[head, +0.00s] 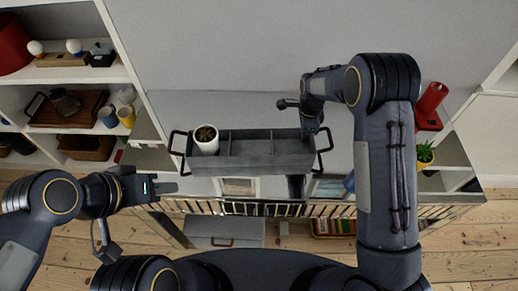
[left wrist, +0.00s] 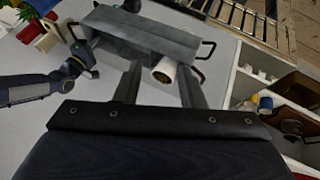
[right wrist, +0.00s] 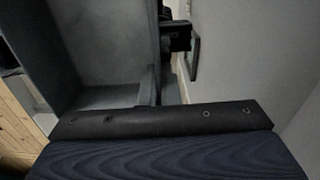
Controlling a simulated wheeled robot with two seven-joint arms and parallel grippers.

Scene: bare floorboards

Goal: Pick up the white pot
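The white pot (head: 206,147) stands upright in the left compartment of a grey divided tray (head: 265,154), with a small plant in it. In the left wrist view the pot (left wrist: 165,69) shows ahead, between the lines of the two fingers. My left gripper (head: 170,187) is open and empty, below and left of the pot in the head view, apart from it. My right gripper (head: 316,125) is at the tray's right end. In the right wrist view its fingers (right wrist: 159,88) are close together, one on each side of the tray's end wall, seemingly shut on it.
The tray has dark loop handles at both ends and stands on a grey-white surface. A slatted rack (head: 270,208) runs along the near side. Shelves with cups and a wooden tray (head: 66,108) stand left. A red candle (head: 432,98) and a potted plant (head: 425,155) are right.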

